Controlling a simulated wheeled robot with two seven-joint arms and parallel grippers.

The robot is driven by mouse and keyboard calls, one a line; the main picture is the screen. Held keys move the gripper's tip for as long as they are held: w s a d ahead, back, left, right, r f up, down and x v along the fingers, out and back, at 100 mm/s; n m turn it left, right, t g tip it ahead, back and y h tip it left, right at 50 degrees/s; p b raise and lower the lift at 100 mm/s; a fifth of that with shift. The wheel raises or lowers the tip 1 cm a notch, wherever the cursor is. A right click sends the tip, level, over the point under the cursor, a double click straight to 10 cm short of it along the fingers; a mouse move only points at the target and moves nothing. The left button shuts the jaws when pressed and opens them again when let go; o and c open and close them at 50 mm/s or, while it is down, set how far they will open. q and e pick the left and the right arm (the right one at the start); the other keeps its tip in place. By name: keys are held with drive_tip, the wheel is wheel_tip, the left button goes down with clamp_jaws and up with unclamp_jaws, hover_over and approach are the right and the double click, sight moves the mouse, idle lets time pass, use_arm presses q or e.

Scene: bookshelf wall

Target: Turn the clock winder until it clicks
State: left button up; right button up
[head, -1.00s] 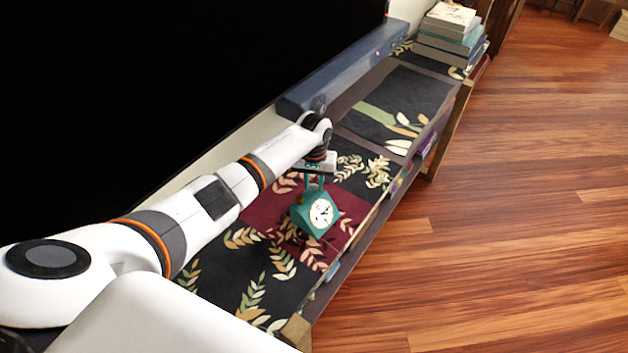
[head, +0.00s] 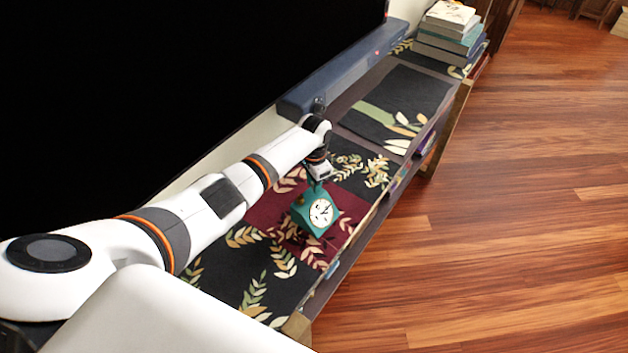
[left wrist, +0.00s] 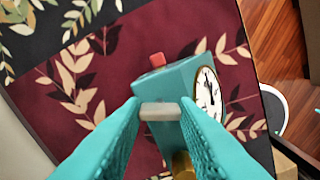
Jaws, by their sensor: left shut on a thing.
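The teal clock (head: 306,214) stands on the dark red part of the patterned shelf cover (head: 262,206), its white dial (head: 321,212) facing right. In the left wrist view, the clock (left wrist: 180,78) shows a red button (left wrist: 157,60) on it and part of its dial (left wrist: 208,93) at the right. A pale grey bar (left wrist: 160,111), which looks like the winder, lies between the teal fingertips. My left gripper (head: 317,184) is above the clock, pointing down. In the left wrist view, the left gripper (left wrist: 160,104) is shut on this bar. A brass part (left wrist: 182,165) shows partly between the fingers.
A large black screen (head: 150,90) rises behind the shelf, with a long blue-grey bar (head: 345,70) at its foot. Stacked books (head: 450,38) stand at the far end. The shelf beyond the clock is clear, and open wooden floor (head: 500,200) lies to the right.

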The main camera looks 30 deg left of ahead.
use_arm(q)
drive_tip(key=m, duration=0.4)
drive_tip(key=shift+m, duration=0.3)
drive_tip(key=m, duration=0.4)
drive_tip(key=shift+m, duration=0.3)
drive_tip(key=m+b, duration=0.1)
drive_tip(key=m, duration=0.3)
drive_tip(key=m+b, duration=0.1)
drive_tip(key=m, duration=0.4)
drive_tip(key=shift+m, duration=0.3)
drive_tip(key=o, duration=1)
